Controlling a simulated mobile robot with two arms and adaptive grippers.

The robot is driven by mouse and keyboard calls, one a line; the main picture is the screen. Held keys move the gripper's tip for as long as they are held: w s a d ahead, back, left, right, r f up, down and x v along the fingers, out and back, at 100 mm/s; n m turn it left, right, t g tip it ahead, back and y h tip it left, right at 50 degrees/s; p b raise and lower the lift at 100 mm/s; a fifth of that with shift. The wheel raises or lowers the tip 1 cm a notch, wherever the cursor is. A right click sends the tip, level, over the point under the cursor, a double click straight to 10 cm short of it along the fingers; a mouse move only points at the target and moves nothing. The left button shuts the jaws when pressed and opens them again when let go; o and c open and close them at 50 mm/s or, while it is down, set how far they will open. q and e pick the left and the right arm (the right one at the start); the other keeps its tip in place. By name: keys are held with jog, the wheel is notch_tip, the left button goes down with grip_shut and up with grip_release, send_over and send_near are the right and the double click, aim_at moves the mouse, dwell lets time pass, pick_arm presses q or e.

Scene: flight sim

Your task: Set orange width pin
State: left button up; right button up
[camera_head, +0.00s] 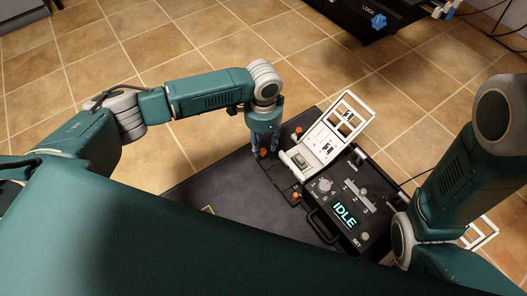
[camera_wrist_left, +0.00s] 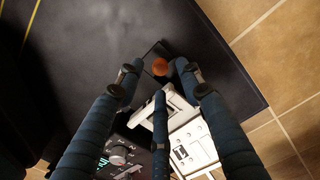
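Several small orange pins sit beside the white device (camera_head: 312,150) on the dark mat. One orange pin (camera_head: 263,152) is at my left gripper's fingertips, and others are the upper orange pin (camera_head: 299,130) and the lower orange pin (camera_head: 297,195). My left gripper (camera_head: 265,153) points down at the device's left side. In the left wrist view, its fingers (camera_wrist_left: 158,78) are spread apart, with a round orange pin top (camera_wrist_left: 160,67) between and beyond the tips. I cannot tell whether any finger touches it.
A black control box (camera_head: 350,205) with knobs and an "IDLE" display stands right of the pins. A white open frame (camera_head: 349,116) rises behind the device. The dark mat (camera_head: 215,190) is mostly bare on the left. Another black unit (camera_head: 350,22) stands at the back.

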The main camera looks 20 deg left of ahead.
aim_at(263, 152)
pick_arm(q)
jog(key=shift+f+b, duration=0.8)
jog(key=shift+f, duration=0.7)
grip_shut()
